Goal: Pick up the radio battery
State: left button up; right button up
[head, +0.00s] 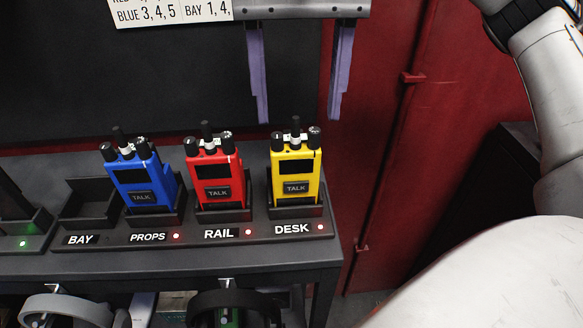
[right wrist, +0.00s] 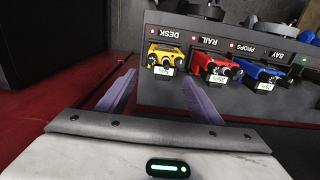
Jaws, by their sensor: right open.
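No separate battery can be made out; any battery inside the radios is hidden. A blue radio (head: 142,186), a red radio (head: 216,180) and a yellow radio (head: 296,175) stand upright in cradles labelled PROPS, RAIL and DESK. They also show in the right wrist view as blue (right wrist: 262,75), red (right wrist: 214,68) and yellow (right wrist: 165,57). My right gripper (head: 299,118) is open and empty, its purple fingers apart, above and behind the yellow radio in the picture. Its fingers also show in the right wrist view (right wrist: 159,81). My left gripper is not in view.
The BAY cradle (head: 88,203) is empty. A partly cut-off slot with a green light (head: 22,243) stands at the far left. Headphones (head: 75,308) hang under the dark shelf. A printed sign (head: 172,12) is at the top. A red wall (head: 375,150) is right of the shelf.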

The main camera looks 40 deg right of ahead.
aim_at(294, 136)
jog(key=shift+f, duration=0.6)
jog(key=f, duration=0.1)
jog(key=f+b, duration=0.1)
jog(key=f, duration=0.2)
jog(key=shift+w+a+f+b, duration=0.1)
jog(key=shift+a+f+b, duration=0.05)
jog(key=shift+a+b, duration=0.2)
jog(key=shift+d+f, duration=0.1)
jog(key=shift+c, duration=0.4)
jog(key=c, duration=0.7)
grip_shut()
